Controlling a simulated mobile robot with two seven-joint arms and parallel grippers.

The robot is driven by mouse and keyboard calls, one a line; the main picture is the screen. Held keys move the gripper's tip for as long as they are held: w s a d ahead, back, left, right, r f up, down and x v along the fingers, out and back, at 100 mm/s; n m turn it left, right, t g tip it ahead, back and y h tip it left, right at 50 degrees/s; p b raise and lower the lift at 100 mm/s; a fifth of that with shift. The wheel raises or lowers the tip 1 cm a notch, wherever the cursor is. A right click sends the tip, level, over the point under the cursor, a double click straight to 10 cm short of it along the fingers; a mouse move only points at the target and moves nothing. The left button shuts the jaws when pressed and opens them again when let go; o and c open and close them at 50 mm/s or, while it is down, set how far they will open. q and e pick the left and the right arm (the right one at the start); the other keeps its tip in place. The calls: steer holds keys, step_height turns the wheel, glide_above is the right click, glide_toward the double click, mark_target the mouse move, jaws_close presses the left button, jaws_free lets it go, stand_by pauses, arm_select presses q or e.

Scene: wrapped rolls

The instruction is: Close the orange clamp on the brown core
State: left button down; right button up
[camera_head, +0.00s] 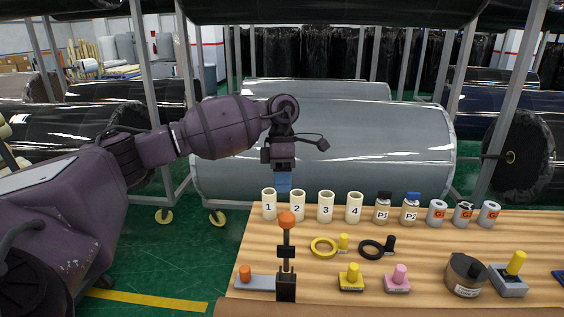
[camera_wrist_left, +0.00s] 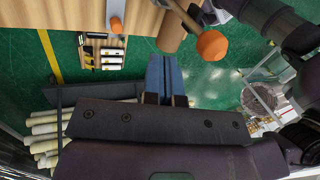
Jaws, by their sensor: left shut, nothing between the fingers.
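My left gripper (camera_head: 283,189) is shut and empty, its blue fingers pointing down over the table's back edge, just behind or above tubes 1 and 2. Its closed fingers (camera_wrist_left: 166,60) also show in the left wrist view. A black upright post with an orange ball top (camera_head: 286,221) stands near the table's front left; the orange ball (camera_wrist_left: 212,45) shows in the wrist view. Beside the post lies a grey bar with an orange knob (camera_head: 245,273). A brown cylinder (camera_wrist_left: 172,33) is near the fingertips in the wrist view; I cannot tell whether it is the core. My right gripper is out of view.
Cream tubes numbered 1 to 4 (camera_head: 326,207) line the back of the wooden table (camera_head: 325,290), with bottles and grey cans to their right. Rings, yellow and pink knobs and a labelled dark roll (camera_head: 462,283) lie in front. A large wrapped grey roll (camera_head: 350,150) stands behind.

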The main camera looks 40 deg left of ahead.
arm_select(q)
steer(key=shift+s+d+f+p, duration=0.4)
steer(key=shift+s+d+f, duration=0.15)
steer(key=shift+s+d, duration=0.3)
steer(key=shift+s+d+f+p, duration=0.35)
steer(key=shift+s+d+f, duration=0.3)
steer(key=shift+s, duration=0.3)
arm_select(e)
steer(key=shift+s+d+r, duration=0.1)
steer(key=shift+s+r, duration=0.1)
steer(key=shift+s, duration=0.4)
arm_select(q)
steer(key=shift+r, duration=0.1)
steer(key=shift+d+b, duration=0.1)
steer(key=shift+b, duration=0.2)
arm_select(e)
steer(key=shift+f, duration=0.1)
